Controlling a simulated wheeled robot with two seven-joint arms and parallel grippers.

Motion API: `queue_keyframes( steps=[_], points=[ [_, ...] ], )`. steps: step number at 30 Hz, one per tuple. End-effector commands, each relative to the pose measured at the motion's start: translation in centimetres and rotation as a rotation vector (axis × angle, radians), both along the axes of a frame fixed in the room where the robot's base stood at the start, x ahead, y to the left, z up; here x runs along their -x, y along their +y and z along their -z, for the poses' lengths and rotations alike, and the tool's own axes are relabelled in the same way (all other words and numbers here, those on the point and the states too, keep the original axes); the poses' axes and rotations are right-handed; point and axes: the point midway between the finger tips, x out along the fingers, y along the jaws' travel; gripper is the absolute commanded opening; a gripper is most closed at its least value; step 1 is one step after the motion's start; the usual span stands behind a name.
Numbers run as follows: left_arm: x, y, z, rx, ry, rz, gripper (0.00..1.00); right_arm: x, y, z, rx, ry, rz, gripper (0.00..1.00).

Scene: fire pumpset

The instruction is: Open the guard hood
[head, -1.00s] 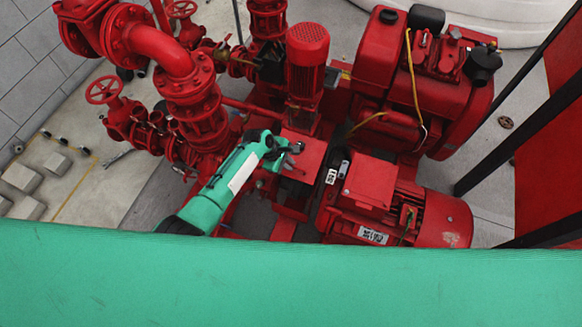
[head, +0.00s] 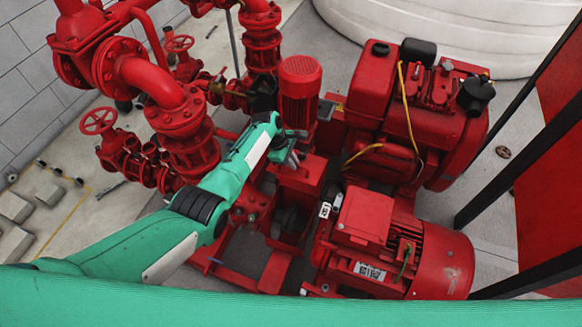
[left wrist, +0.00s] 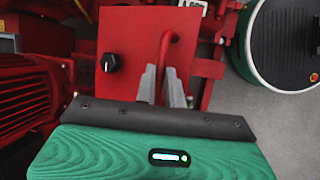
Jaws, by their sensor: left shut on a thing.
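The guard hood (head: 305,174) is a red sheet-metal cover in the middle of the pump skid, and it stands raised. Below it, dark coupling parts (head: 287,222) show in the gap beside the red motor. My left gripper (head: 292,153) is at the upper edge of the hood. In the left wrist view, the hood (left wrist: 128,60) is a flat red panel with a black knob (left wrist: 109,62) and a curved red handle (left wrist: 166,52). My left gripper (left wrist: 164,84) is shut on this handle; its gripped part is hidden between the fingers. My right gripper is out of view.
A red electric motor (head: 425,258) sits right of the hood. A vertical red pump motor (head: 299,90) stands behind it, and a red engine (head: 420,120) is at the back right. Red pipes (head: 150,80) crowd the left. Black posts (head: 525,155) stand at the right.

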Motion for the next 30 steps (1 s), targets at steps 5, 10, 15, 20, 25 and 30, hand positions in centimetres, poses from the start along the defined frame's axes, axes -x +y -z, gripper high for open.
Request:
queue_keyframes(
  steps=[5,10,15,20,25,30],
  points=[
    [0.0,0.0,0.1,-0.001,0.001,-0.001,0.0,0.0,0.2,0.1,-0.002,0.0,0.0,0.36],
    [0.0,0.0,0.1,-0.002,0.002,0.0,0.0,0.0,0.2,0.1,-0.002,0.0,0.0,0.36],
    [0.0,0.0,0.1,-0.002,0.002,0.0,0.32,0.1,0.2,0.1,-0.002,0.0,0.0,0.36],
    [0.0,0.0,0.1,-0.001,0.001,0.0,0.32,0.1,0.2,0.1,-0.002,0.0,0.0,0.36],
    [-0.1,0.0,-0.1,-0.001,0.0,0.0,0.32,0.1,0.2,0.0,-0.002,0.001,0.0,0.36],
    [-0.1,0.5,-1.3,0.0,-0.001,0.0,0.32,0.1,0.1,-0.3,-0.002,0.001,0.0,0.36]
  ],
)
